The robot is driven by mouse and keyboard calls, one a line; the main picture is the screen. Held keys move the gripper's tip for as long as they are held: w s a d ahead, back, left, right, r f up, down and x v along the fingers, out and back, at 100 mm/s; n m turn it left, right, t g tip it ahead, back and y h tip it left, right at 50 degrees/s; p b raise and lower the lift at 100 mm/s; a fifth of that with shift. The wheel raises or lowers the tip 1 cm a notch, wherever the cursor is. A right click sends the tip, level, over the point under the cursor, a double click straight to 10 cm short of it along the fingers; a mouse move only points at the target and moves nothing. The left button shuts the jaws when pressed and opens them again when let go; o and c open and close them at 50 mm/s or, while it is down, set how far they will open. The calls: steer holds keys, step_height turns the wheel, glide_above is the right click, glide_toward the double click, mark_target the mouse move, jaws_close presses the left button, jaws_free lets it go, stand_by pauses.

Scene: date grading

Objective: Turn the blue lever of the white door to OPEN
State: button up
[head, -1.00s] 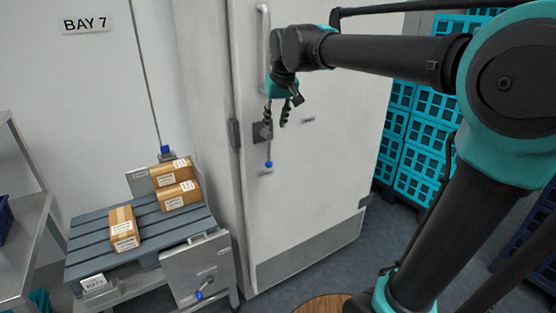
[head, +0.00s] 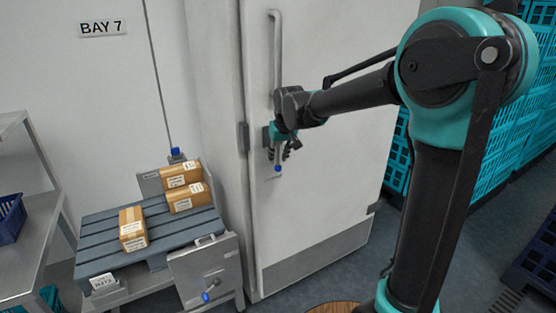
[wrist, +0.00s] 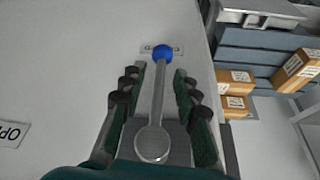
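The white door (head: 320,215) stands upright and looks shut. Its lever has a grey shaft and a blue knob (head: 278,168) pointing down. In the wrist view the lever shaft (wrist: 159,95) runs between my fingers, from a round hub to the blue knob (wrist: 162,54), which lies just past the fingertips beside a small label. My gripper (head: 285,153) is at the lever, its fingers open on both sides of the shaft; in the wrist view (wrist: 158,85) gaps show on each side. A label reading "OP", partly cut off, is at the left of the wrist view (wrist: 12,134).
A long vertical handle (head: 276,50) is on the door above the lever. At left, a slatted pallet stand (head: 100,235) holds several cartons and has another blue-knobbed lever (head: 206,296) on its front panel. Turquoise crates (head: 510,125) are stacked at right.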

steer(key=shift+x, duration=0.9)
jaws_close()
steer(key=shift+s, duration=0.1)
